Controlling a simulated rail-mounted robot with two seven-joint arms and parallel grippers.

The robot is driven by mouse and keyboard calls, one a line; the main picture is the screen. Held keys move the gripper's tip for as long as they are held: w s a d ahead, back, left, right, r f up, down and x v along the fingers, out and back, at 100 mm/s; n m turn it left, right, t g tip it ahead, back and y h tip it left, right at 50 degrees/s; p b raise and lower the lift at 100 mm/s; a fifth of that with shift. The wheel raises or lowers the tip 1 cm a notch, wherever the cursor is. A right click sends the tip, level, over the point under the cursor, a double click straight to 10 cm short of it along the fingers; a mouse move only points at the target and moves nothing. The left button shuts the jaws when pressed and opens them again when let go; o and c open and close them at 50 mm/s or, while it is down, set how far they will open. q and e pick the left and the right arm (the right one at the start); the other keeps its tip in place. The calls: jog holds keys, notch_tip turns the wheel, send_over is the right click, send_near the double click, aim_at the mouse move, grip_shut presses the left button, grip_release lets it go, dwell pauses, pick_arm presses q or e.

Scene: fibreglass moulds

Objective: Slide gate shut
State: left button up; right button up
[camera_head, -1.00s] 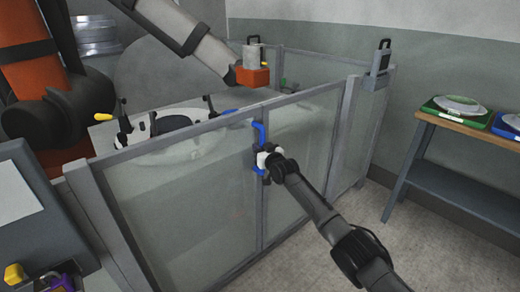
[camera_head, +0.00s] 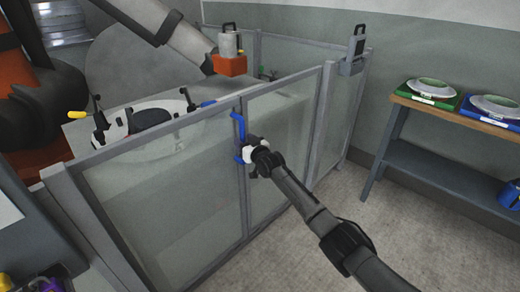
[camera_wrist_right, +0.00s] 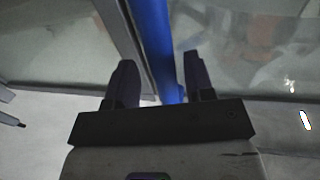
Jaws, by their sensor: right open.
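The gate (camera_head: 283,140) is a clear panel in a grey frame, standing in the fence line beside another clear panel (camera_head: 165,195). A blue handle (camera_head: 238,124) is on the upright near where the two panels meet. I cannot tell whether a gap is left there. My right gripper (camera_head: 247,154) is at the lower part of the handle. In the right wrist view the blue handle bar (camera_wrist_right: 152,35) runs between the two open fingers of my right gripper (camera_wrist_right: 158,75), which partly hide its lower end. My left gripper is not in view.
Behind the fence are an orange and grey robot arm (camera_head: 175,35) and a pale mould (camera_head: 150,115). A grey box (camera_head: 353,62) is on the right corner post. A wooden-topped bench (camera_head: 460,115) with green and blue trays stands right. The floor in front is clear.

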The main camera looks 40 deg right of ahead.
jog(key=s+a+p, duration=0.1)
jog(key=s+p, duration=0.3)
jog(key=s, duration=0.7)
jog(key=shift+p, duration=0.4)
jog(key=shift+a, duration=0.1)
